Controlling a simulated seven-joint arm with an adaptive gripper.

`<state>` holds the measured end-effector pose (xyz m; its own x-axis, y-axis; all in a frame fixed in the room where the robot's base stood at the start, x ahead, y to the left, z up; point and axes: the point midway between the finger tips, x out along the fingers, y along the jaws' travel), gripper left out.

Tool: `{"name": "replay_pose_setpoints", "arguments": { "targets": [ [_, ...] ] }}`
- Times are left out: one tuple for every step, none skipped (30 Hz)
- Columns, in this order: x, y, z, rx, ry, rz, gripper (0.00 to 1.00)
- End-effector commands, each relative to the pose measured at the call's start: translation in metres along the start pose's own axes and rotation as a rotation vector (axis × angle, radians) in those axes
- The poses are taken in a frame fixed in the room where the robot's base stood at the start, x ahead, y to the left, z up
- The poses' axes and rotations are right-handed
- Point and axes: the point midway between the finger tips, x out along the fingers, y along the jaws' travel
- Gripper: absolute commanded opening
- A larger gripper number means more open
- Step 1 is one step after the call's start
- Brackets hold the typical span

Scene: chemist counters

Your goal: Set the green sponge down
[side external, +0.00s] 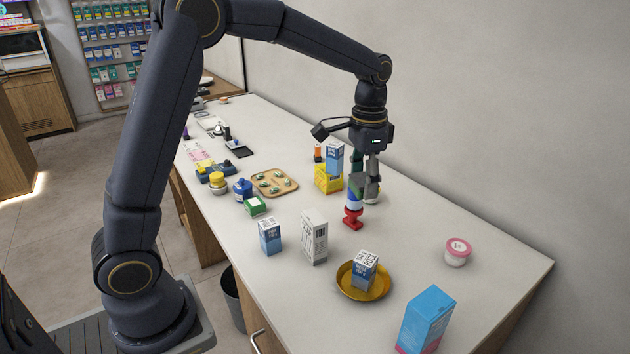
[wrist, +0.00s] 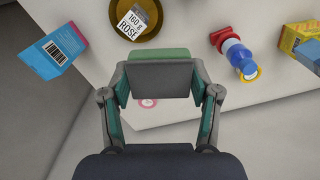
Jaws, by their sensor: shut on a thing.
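My gripper (side external: 366,188) is above the right-hand part of the counter (side external: 408,222). Its fingers are shut on the green sponge (side external: 356,185). In the wrist view, the sponge (wrist: 158,54) spans between the two fingertips (wrist: 160,80), with a green edge and a darker grey face towards the camera. In the side view the fingers and the sponge overlap a bottle with a red end (side external: 353,216), while the wrist view shows that bottle (wrist: 237,53) to the right, apart from the sponge. The gap between sponge and counter is hard to judge.
A yellow dish (side external: 380,292) holds a small box (side external: 364,268). A pink-lidded jar (side external: 457,252), a blue box (side external: 426,320), a white box (side external: 314,238) and a yellow box (side external: 328,180) stand around. Bare counter lies between the bottle, jar and dish.

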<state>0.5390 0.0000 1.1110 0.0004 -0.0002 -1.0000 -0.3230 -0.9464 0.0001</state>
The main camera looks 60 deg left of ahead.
Motion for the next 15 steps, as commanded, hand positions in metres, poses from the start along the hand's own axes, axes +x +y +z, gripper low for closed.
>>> {"name": "replay_pose_setpoints", "arguments": {
  "targets": [
    [0.003,-0.001,-0.002,0.023,-0.002,0.001,0.38],
    [0.005,-0.001,-0.003,0.042,-0.002,0.001,0.38],
    [0.01,-0.005,-0.002,0.062,-0.003,0.001,0.38],
    [0.014,-0.011,0.0,0.068,-0.004,0.001,0.38],
    [0.017,-0.017,0.002,0.068,-0.003,0.001,0.38],
    [0.022,-0.026,0.007,0.066,-0.004,0.001,0.38],
    [0.026,-0.033,0.01,0.062,-0.004,0.001,0.38],
    [0.03,-0.042,0.015,0.056,-0.003,0.001,0.38],
    [0.035,-0.054,0.022,0.044,-0.004,0.001,0.38],
    [0.04,-0.064,0.028,0.033,-0.003,0.001,0.38],
    [0.044,-0.074,0.035,0.019,-0.004,0.002,0.38],
    [0.051,-0.088,0.046,-0.003,-0.004,0.002,0.38],
    [0.056,-0.1,0.055,-0.022,-0.004,0.002,0.38],
    [0.061,-0.111,0.066,-0.045,-0.005,0.003,0.38],
    [0.067,-0.125,0.08,-0.075,-0.004,0.002,0.38]
  ]
}}
